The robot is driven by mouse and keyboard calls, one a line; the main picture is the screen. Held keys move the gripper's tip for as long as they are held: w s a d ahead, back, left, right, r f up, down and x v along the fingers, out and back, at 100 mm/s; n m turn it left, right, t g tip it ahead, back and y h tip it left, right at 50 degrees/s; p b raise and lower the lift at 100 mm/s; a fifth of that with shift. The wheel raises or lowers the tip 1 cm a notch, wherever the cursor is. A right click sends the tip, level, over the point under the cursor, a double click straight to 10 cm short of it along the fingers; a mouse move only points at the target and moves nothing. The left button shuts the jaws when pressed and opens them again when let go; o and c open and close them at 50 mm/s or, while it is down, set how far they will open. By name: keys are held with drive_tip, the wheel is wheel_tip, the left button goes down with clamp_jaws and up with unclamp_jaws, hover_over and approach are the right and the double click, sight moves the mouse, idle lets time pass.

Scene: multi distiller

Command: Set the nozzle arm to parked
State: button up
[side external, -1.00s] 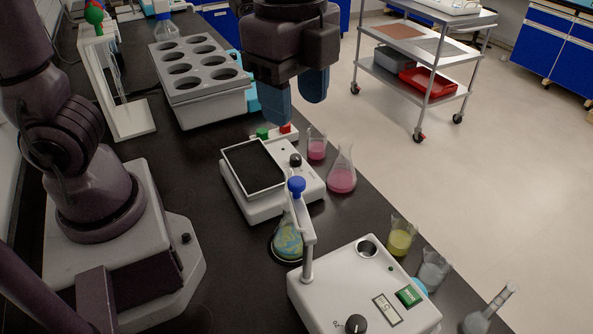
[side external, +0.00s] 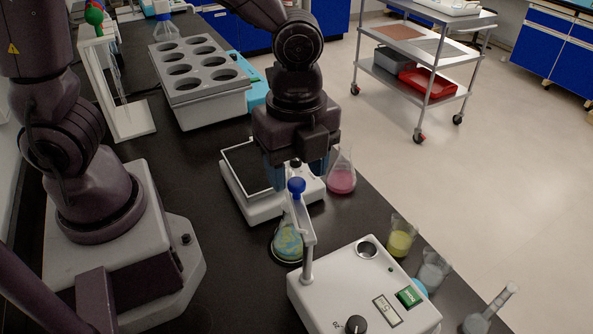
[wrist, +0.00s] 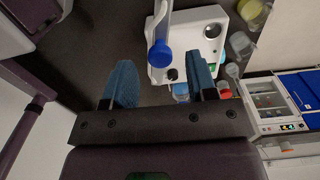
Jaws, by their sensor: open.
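The nozzle arm (side external: 307,235) is a white bar on a post at the corner of the white dispenser (side external: 335,290), reaching out over a flask of blue-yellow liquid (side external: 288,242). A blue knob (side external: 296,186) sits at its outer end. My gripper (side external: 297,170) points down, open and empty, just above or behind the knob in the side view. In the wrist view the blue knob (wrist: 160,54) and white bar (wrist: 160,22) lie between the two blue fingers, with clear space on both sides. The knob's exact depth relative to the fingertips is hard to judge.
A balance (side external: 265,208) with a dark plate stands behind the nozzle arm, partly hidden by my gripper. A pink flask (side external: 342,177) is to its right. A yellow beaker (side external: 401,238) and other glassware line the bench's right edge. A grey rack (side external: 190,65) stands farther back.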

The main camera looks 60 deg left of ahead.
drive_tip(key=shift+f, duration=0.75)
clamp_jaws()
drive_tip(key=w+d+m, duration=0.5)
drive_tip(key=d+m, duration=0.1)
drive_tip(key=m, duration=0.9)
drive_tip(key=shift+d, duration=0.3)
drive_tip(key=shift+d+r, duration=0.1)
drive_tip(key=shift+d, duration=0.05)
